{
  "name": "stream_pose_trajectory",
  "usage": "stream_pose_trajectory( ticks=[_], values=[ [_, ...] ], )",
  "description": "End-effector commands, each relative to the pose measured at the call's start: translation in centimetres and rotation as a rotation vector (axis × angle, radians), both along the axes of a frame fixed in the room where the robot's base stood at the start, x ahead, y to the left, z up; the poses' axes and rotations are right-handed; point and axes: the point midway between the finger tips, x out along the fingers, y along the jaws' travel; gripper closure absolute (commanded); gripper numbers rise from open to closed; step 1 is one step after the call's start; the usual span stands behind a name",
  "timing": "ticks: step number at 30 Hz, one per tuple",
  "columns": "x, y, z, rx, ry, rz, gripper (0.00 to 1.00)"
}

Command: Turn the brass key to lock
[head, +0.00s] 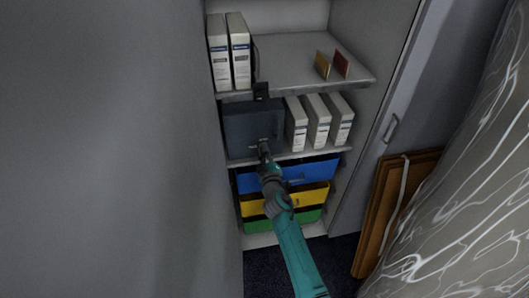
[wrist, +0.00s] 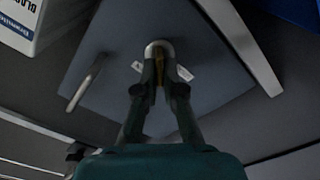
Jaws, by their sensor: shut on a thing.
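A dark blue-grey metal box (head: 239,130) stands on the middle shelf of the open cabinet. Its door fills the middle of the wrist view (wrist: 200,40). A silver ring-shaped lock surround (wrist: 159,46) is on that door, with a small white label on each side. My gripper (head: 264,147) is at the front of the box. In the wrist view its fingers (wrist: 160,78) are shut on the brass key (wrist: 157,105), at the lock. Only a narrow brass strip of the key shows between the fingers; its tip and exact turn angle are hidden.
A silver bar handle (wrist: 86,82) is on the box door. White binders (head: 318,120) stand right of the box. Blue (head: 310,175), yellow (head: 312,196) and green (head: 305,217) bins are below. The grey cabinet door (head: 385,120) stands at right, brown folded boards (head: 375,215) beside it.

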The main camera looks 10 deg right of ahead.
Motion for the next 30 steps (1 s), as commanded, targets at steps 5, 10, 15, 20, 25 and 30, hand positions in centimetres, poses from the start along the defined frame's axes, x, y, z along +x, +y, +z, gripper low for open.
stream_pose_trajectory(
  ticks=[5, 10, 15, 20, 25, 30],
  values=[
    [-0.01, 0.15, -0.15, -0.166, 0.001, 0.001, 1.00],
    [-0.01, 0.22, -0.26, -0.326, 0.000, 0.001, 1.00],
    [-0.01, 0.28, -0.37, -0.479, 0.000, 0.002, 1.00],
    [-0.01, 0.31, -0.47, -0.604, 0.001, 0.002, 1.00],
    [-0.01, 0.33, -0.55, -0.705, 0.001, 0.002, 1.00],
    [-0.01, 0.33, -0.62, -0.772, 0.001, 0.002, 1.00]
  ],
)
